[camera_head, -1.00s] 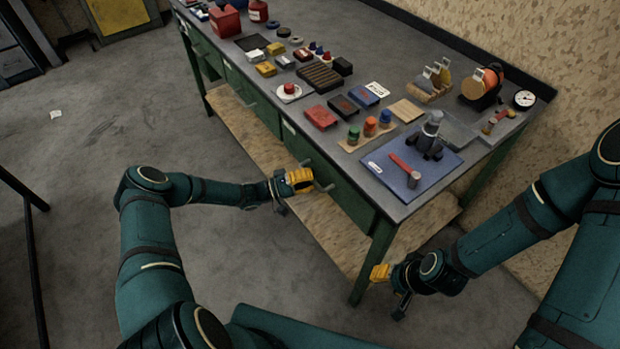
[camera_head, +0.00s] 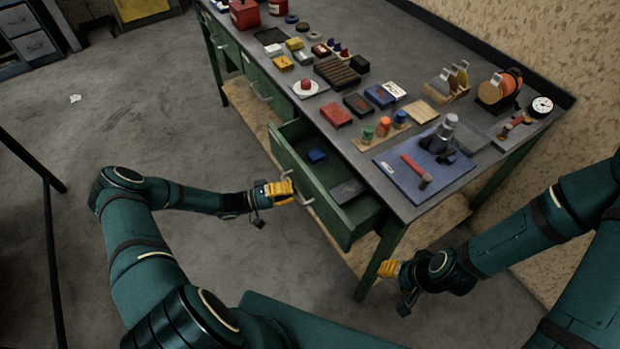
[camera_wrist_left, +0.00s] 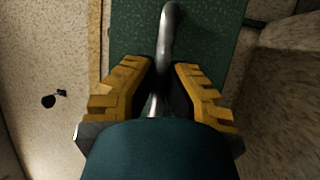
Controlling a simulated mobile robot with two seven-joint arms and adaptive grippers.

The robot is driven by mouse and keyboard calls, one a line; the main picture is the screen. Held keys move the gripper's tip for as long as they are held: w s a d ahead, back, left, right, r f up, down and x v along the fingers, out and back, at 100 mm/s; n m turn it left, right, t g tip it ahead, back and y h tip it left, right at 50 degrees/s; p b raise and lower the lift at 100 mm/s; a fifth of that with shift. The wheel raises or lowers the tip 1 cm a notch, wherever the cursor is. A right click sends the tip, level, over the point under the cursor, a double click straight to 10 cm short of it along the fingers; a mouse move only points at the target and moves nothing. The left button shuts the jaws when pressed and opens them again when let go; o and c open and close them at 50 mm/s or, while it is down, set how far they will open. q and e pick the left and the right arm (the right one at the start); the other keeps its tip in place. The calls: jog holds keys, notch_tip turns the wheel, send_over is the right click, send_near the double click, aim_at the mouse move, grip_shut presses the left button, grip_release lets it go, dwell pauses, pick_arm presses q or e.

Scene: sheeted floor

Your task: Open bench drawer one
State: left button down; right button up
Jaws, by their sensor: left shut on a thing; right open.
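The green bench drawer (camera_head: 312,188) at the near end of the bench is pulled well out. A blue item (camera_head: 317,155) and a flat dark grey item (camera_head: 347,191) lie inside it. My left gripper (camera_head: 288,189) has its yellow fingers shut on the metal drawer handle (camera_head: 304,199). In the left wrist view the handle (camera_wrist_left: 169,40) runs between the two fingers, with the green drawer front behind it. My right gripper (camera_head: 384,268) is open and empty, low beside the bench's near leg.
The bench top (camera_head: 283,98) carries a blue mat (camera_head: 398,178) with a red-handled hammer, several small boxes, jars and a dial gauge (camera_head: 541,106). Another closed drawer (camera_head: 262,92) is farther along.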

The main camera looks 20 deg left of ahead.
pick_arm(q)
jog(key=s+a, duration=1.1)
jog(key=s, duration=0.3)
jog(key=shift+s, duration=0.3)
jog(key=shift+a, duration=0.1)
jog(key=c, duration=1)
grip_release()
jog(key=v, duration=1.2)
jog(key=shift+f, duration=0.1)
